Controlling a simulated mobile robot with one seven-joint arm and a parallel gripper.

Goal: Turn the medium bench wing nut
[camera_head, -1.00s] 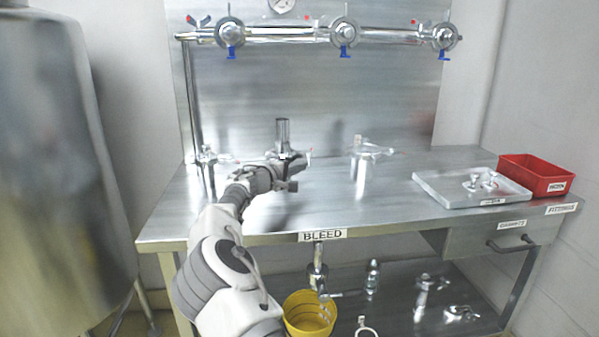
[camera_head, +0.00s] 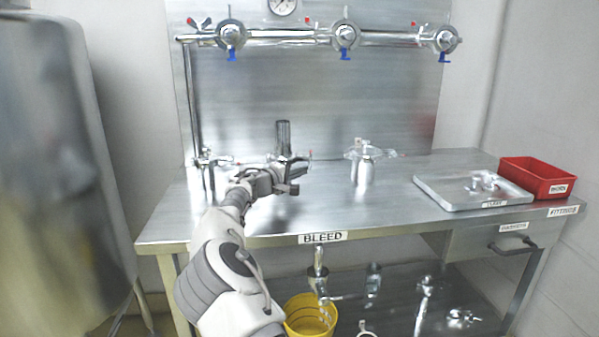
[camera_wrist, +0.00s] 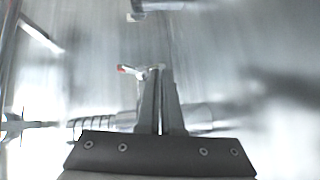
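The middle bench fitting is a steel pipe piece (camera_head: 283,138) standing upright behind my gripper. A small red-tipped part (camera_head: 309,155) shows at its right side. My gripper (camera_head: 290,187) is at the front of this fitting, and the arm hides its lower part. In the wrist view my gripper's fingers (camera_wrist: 160,75) are close together with a narrow light gap between them. A silver wing with a red tip (camera_wrist: 126,69) lies just left of the fingertips. A ribbed metal piece (camera_wrist: 90,124) shows behind the fingers. I cannot tell whether the fingers grip the wing.
A smaller fitting (camera_head: 208,160) stands to the left and a larger one (camera_head: 362,165) to the right. A steel tray (camera_head: 450,198) and red bin (camera_head: 537,175) are at the bench's right. A yellow bucket (camera_head: 310,318) sits below.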

